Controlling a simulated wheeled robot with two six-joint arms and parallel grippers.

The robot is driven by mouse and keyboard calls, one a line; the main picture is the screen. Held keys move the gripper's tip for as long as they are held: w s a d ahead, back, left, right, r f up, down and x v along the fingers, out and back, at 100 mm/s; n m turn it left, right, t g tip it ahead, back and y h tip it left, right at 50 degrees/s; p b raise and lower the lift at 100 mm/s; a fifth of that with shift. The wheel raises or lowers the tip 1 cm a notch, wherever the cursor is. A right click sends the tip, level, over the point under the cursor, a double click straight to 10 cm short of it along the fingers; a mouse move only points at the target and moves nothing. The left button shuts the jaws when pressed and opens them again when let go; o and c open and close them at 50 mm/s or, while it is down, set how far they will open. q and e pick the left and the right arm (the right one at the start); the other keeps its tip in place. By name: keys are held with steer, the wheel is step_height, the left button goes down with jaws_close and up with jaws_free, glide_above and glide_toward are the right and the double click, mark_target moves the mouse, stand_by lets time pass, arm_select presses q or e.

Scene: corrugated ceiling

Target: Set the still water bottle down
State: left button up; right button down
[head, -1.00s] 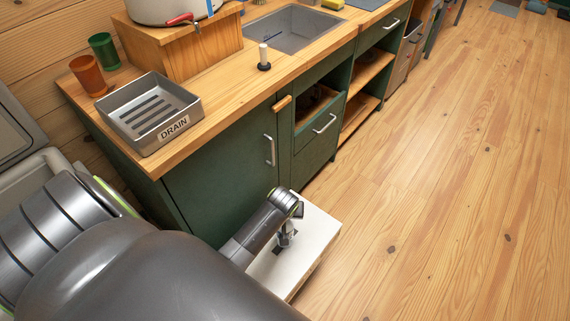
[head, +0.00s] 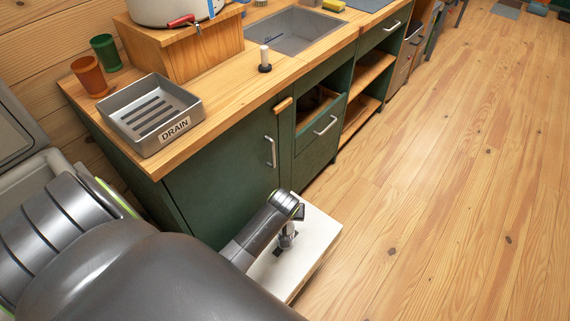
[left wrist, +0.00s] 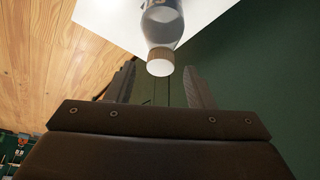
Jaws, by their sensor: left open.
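The still water bottle shows in the left wrist view as a clear, greyish bottle (left wrist: 163,24) with a brown-rimmed, pale-topped cap (left wrist: 160,62). Its cap end faces the camera, and its body is over a white surface (left wrist: 108,14). My left gripper (left wrist: 160,76) is open, its two fingers apart on either side of the cap end. In the head view my left gripper (head: 285,240) is over a low white-topped stand (head: 318,222); my arm mostly hides the bottle there. I cannot tell whether the fingers touch it. My right gripper is not in view.
The green cabinet (head: 215,185) stands close behind the white-topped stand. Its wooden counter holds a metal drain tray (head: 190,112), an orange cup (head: 88,76), a green cup (head: 105,52) and a sink (head: 295,30). Wooden floor (head: 440,180) to the right is clear.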

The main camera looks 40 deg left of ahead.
arm_select(q)
steer(key=p+v, duration=0.2)
steer(key=v, duration=0.9)
steer(key=shift+s+r, duration=0.15)
steer(key=shift+r, duration=0.2)
steer(key=shift+d, duration=0.1)
steer(key=s+f+m, duration=0.1)
steer(key=s+f, duration=0.2)
steer(key=f, duration=0.4)
steer(key=s+a+f+m+g, duration=0.1)
steer(key=s+f, duration=0.3)
steer(key=f, duration=0.3)
steer(key=s+f+m, duration=0.1)
steer(key=s+f, duration=0.2)
steer(key=f, duration=0.4)
steer(key=s+a+f+m, duration=0.1)
steer(key=s+f, duration=0.3)
steer(key=s, duration=0.4)
steer(key=s+f+g, duration=0.1)
steer(key=s+f, duration=0.3)
steer(key=s, duration=0.4)
steer(key=s+a+f+m+h, duration=0.1)
steer(key=s+f, duration=0.3)
steer(key=s, duration=0.4)
steer(key=shift+s+a+f+m+g, duration=0.15)
steer(key=shift+s+a+m+g, duration=0.1)
steer(key=shift+a+m+g, duration=0.1)
steer(key=shift+c, duration=0.3)
